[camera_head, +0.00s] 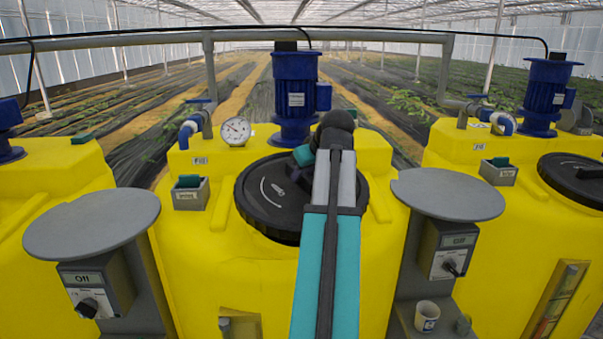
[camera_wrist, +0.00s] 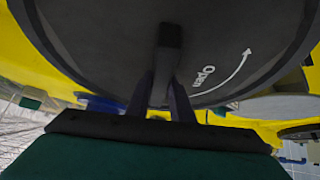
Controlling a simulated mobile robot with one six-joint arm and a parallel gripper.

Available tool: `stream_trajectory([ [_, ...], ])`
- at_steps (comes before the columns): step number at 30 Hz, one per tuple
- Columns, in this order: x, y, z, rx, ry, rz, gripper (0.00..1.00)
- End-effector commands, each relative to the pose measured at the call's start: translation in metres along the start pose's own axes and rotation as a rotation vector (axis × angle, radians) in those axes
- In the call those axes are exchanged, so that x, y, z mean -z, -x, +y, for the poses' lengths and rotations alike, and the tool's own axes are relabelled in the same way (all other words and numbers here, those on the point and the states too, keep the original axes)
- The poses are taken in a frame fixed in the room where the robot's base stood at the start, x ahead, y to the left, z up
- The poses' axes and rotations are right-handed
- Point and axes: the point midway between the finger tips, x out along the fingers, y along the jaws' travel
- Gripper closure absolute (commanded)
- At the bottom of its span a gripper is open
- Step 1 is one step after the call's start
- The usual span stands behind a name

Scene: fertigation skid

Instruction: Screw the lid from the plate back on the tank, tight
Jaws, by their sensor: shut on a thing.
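The black round lid (camera_head: 262,200) lies over the top opening of the middle yellow tank (camera_head: 180,255); I cannot tell how tightly it sits. A white curved arrow marks its top. In the wrist view the lid (camera_wrist: 95,45) fills the top, with the word "Open" beside an arrow. My gripper (camera_wrist: 165,85) is shut on the lid's raised grip bar (camera_wrist: 169,38), one finger on each side. In the head view my arm hides the fingers and the lid's right part. The grey round plates at left (camera_head: 92,222) and right (camera_head: 447,193) are both empty.
A blue pump motor (camera_head: 294,95) and a pressure gauge (camera_head: 236,131) stand behind the lid. A grey pipe (camera_head: 380,37) runs across above. Switch boxes at left (camera_head: 95,288) and right (camera_head: 447,250) sit below the plates. A cup (camera_head: 426,316) stands on a low shelf.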

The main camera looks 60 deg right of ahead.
Motion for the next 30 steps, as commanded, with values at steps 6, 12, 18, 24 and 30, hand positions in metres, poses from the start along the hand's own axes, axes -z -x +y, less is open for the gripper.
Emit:
stream_trajectory([
  [6,-0.007,-0.011,0.0,-0.001,0.001,0.004,1.0],
  [12,-0.011,-0.018,-0.001,-0.001,0.002,0.004,1.0],
  [18,-0.013,-0.021,-0.001,0.0,0.002,0.005,1.0],
  [24,-0.012,-0.021,-0.001,0.0,0.002,0.005,1.0],
  [30,-0.013,-0.021,-0.001,0.0,0.002,0.005,1.0],
])
